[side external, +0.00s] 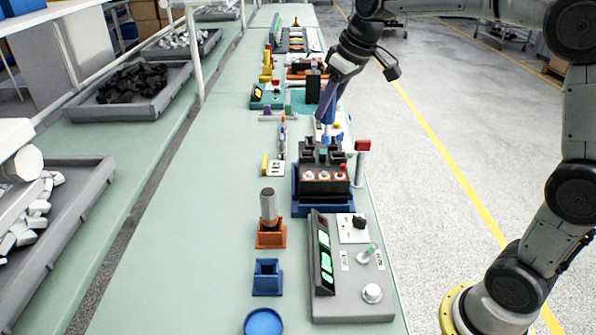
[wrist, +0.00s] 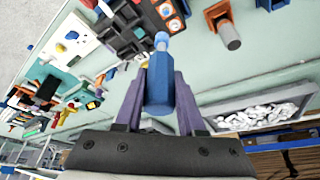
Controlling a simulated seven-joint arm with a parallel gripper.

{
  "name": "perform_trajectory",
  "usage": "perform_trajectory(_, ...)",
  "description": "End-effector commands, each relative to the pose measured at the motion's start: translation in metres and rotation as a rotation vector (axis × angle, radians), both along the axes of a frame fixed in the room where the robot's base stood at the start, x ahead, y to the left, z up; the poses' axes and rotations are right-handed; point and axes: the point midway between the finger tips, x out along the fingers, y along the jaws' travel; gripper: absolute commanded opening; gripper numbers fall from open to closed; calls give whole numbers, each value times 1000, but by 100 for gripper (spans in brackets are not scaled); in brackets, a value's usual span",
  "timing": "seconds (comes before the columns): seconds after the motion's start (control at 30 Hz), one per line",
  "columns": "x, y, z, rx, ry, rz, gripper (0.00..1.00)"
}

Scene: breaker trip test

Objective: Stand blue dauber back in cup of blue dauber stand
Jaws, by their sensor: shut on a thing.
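The blue dauber (wrist: 159,92) is between the two purple fingers of my gripper (wrist: 160,78), which is shut on it. Its light-blue tip (wrist: 161,42) points away from the gripper. In the side view my gripper (side external: 327,106) is above and behind the black breaker fixture, and the dauber is small and partly hidden there. The blue dauber stand (side external: 267,278) is on the near part of the bench, its square cup empty. A blue piece at the top edge of the wrist view (wrist: 272,4) looks like this stand, mostly cut off.
An orange stand (side external: 270,238) holding a grey-topped dauber (side external: 268,206) is just behind the blue stand. The breaker fixture (side external: 323,190) and a grey panel with green displays (side external: 345,298) stand to the right. A blue round lid (side external: 263,322) lies in front.

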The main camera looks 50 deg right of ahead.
Motion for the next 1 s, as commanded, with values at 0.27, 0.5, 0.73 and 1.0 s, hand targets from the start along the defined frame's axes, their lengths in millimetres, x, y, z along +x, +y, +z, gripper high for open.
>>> perform_trajectory(0.27, -3, 64, -17, -2, 6, 99, 0)
perform_trajectory(0.5, -28, 164, -43, -3, 5, 256, 0)
perform_trajectory(0.73, -60, 228, -61, -2, 1, 367, 0)
perform_trajectory(1.0, -74, 249, -67, -1, -1, 407, 0)
